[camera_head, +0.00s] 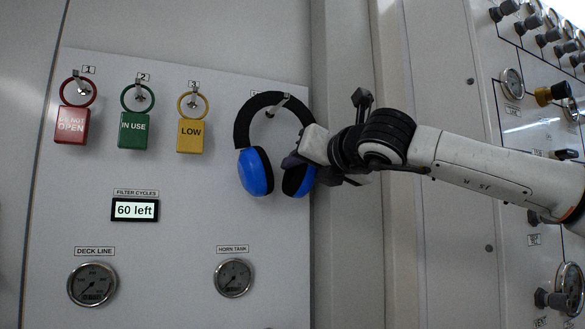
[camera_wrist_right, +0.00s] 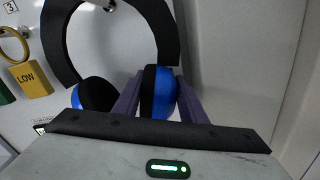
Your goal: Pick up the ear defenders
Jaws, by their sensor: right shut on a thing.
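The ear defenders (camera_head: 256,171) have a black headband and blue ear cups with black pads. They hang on the white panel, with the headband around a peg (camera_head: 284,98). My right gripper (camera_head: 297,163) comes in from the right and is shut on the right ear cup. In the right wrist view the ear defenders (camera_wrist_right: 159,92) show that cup between the two purple-grey fingers (camera_wrist_right: 158,98); the other cup is to the left, partly hidden. Whether the headband bears on the peg cannot be told. My left gripper is not in view.
Left of the ear defenders hang a red tag (camera_head: 72,126), a green tag (camera_head: 134,131) and a yellow tag (camera_head: 190,136) on rings. Below are a display (camera_head: 135,210) and two gauges (camera_head: 92,284) (camera_head: 233,278). A panel of knobs (camera_head: 552,94) stands at the right.

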